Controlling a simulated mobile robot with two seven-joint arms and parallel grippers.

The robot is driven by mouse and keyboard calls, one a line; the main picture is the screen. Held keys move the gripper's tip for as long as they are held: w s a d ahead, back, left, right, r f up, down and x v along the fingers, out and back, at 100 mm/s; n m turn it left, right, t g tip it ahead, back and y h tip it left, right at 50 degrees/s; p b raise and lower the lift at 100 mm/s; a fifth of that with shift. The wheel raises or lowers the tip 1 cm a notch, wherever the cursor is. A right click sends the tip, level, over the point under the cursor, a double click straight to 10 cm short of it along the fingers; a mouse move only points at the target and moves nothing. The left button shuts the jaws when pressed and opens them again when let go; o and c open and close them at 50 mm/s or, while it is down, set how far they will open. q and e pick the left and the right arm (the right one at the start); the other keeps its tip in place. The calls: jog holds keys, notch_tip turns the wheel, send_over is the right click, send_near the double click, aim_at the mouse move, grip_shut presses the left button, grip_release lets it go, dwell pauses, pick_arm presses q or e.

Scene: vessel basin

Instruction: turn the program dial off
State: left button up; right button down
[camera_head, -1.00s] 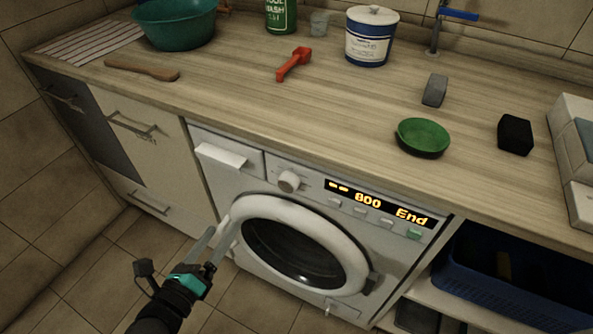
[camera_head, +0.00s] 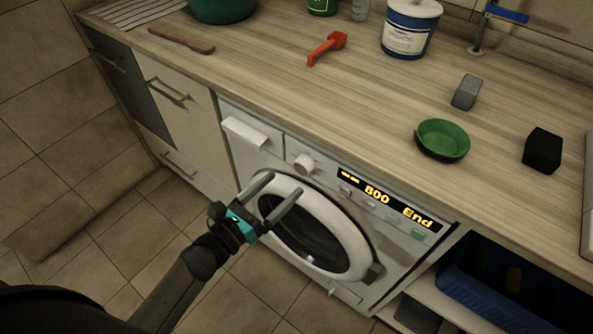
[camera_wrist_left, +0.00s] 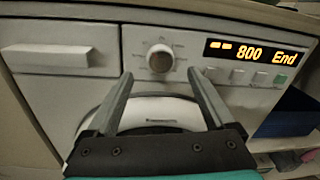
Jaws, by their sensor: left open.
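The program dial (camera_head: 303,163) is a round white knob on the front panel of the white washing machine (camera_head: 362,272). It also shows in the left wrist view (camera_wrist_left: 160,58), just beyond and between my fingertips. The display (camera_head: 386,197) beside it reads "800 End" in orange. My left gripper (camera_head: 284,184) is open and empty, in front of the machine's round door and a little below the dial. In the left wrist view my two fingers (camera_wrist_left: 160,80) point up toward the dial without visibly touching it. My right gripper is not in view.
The detergent drawer (camera_head: 245,132) is left of the dial. The wooden worktop (camera_head: 330,95) overhangs above, holding a red scoop (camera_head: 327,48), a green bowl (camera_head: 442,140) and a black block (camera_head: 542,150). A blue crate (camera_head: 500,285) stands on a shelf at right.

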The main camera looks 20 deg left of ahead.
aim_at(300, 169)
pick_arm(q)
jog(key=x, duration=0.5)
jog(key=shift+w+d, duration=0.2)
jog(key=shift+w, duration=0.2)
jog(key=shift+c, duration=0.3)
jog(key=c, duration=1.3)
jog(key=shift+n, duration=0.4)
